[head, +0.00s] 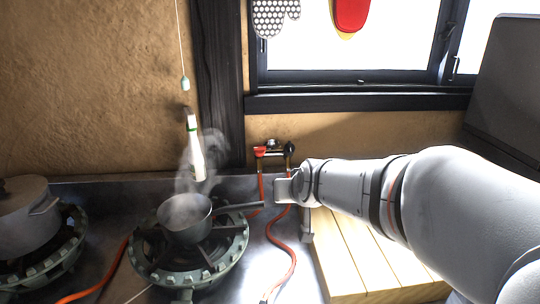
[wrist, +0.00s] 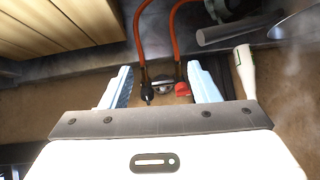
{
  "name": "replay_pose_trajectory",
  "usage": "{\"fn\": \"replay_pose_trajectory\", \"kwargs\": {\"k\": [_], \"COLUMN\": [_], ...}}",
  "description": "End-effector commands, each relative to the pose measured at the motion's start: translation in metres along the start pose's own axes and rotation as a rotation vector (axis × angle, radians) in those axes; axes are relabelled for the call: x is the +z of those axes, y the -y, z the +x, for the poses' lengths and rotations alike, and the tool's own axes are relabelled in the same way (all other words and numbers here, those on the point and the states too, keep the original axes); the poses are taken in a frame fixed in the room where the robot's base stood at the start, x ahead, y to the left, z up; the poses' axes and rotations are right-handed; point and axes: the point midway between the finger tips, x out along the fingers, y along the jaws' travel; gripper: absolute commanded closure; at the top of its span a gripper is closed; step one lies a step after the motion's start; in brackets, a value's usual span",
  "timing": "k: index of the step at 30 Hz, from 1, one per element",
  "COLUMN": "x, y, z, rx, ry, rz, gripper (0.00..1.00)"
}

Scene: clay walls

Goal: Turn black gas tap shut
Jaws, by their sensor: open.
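The black gas tap (head: 289,149) is on the clay wall under the window, on the right end of a small pipe fitting. The red tap (head: 260,151) is on the left end. In the wrist view, which looks upside down, the black tap (wrist: 147,93) is beside the left finger and the red tap (wrist: 182,89) is nearer the right one. My gripper (head: 284,190) is in front of and below the taps in the head view. Its fingers (wrist: 159,72) are spread, with nothing held between them. I cannot tell whether they touch the black tap.
Orange hoses (head: 284,250) run down from the taps. A steaming saucepan (head: 185,217) sits on a green burner (head: 215,262), its handle pointing towards my gripper. A slatted wooden board (head: 345,262) lies below my arm.

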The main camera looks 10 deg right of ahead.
Motion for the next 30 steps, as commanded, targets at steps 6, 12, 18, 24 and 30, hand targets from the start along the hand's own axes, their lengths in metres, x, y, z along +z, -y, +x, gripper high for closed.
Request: {"fn": "replay_pose_trajectory", "kwargs": {"k": [6, 12, 18, 24, 30], "x": [-0.067, -0.103, -0.118, -0.138, -0.158], "y": [-0.01, -0.023, -0.03, -0.037, -0.044], "z": [0.1, 0.131, 0.14, 0.159, 0.18], "rx": [0.082, 0.18, 0.226, 0.228, 0.228], "ry": [-0.418, -0.663, -0.744, -0.745, -0.745], "rz": [0.037, 0.066, 0.076, 0.077, 0.077], "gripper": [0.45, 0.45, 0.45, 0.45, 0.45]}}
